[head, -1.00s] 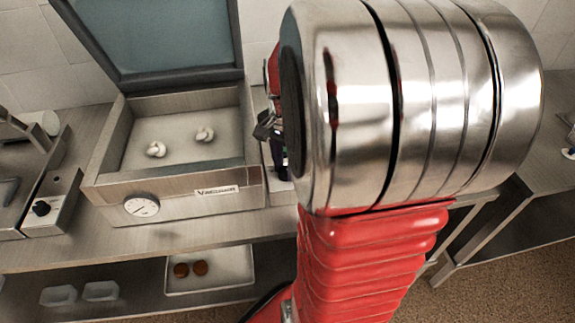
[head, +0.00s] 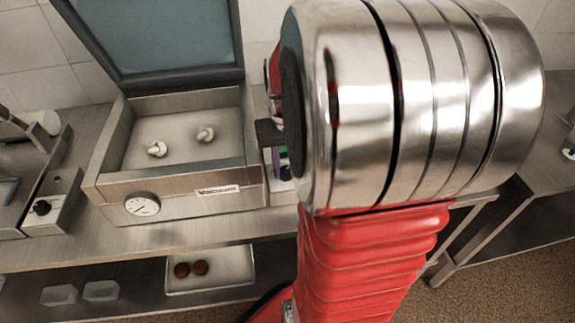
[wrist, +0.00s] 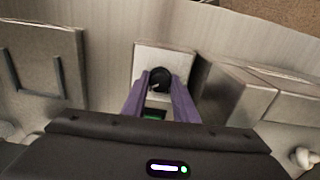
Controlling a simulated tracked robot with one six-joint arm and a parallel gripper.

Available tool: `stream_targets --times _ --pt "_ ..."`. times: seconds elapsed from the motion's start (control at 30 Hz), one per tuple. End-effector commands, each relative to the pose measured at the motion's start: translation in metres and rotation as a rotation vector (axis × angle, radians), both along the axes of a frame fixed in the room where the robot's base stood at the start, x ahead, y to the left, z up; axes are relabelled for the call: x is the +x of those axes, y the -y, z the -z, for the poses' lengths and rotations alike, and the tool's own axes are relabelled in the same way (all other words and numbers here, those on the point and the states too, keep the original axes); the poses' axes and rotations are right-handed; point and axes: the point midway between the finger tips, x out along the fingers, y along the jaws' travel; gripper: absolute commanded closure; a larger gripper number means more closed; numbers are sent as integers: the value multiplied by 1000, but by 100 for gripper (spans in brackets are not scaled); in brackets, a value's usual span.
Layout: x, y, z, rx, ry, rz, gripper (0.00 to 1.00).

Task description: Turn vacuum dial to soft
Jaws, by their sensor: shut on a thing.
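A round black dial (wrist: 160,77) sits on a small pale box (wrist: 150,60) in the wrist view. A short light mark shows near its lower left edge; I cannot read any setting labels. My gripper (wrist: 159,84) is shut on the dial, with one purple finger on each side. A green display (wrist: 155,115) shows between the fingers. In the head view my arm hides most of the gripper and the dial. The vacuum machine (head: 180,190) stands with its lid up, with a round white gauge (head: 142,204) on its front.
Two pale knotted pieces (head: 157,149) lie in the vacuum chamber. A unit with a black knob (head: 42,208) stands at the left. A tray (head: 235,276) with two brown round things and two clear containers (head: 100,291) are on the lower shelf.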

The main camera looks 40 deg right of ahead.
Motion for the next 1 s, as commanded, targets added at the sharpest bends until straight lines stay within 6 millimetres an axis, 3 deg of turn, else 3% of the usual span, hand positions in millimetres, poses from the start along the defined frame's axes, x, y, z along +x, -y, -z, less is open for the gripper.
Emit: stream_targets --times 0.3,0.83,0.87,1.0 --pt "-5 -2 3 9 -13 -152 96" --pt "-5 -1 3 8 -14 -180 96" --pt "-5 -1 3 7 -14 -180 72" --pt "-3 -1 2 5 -10 -179 62"
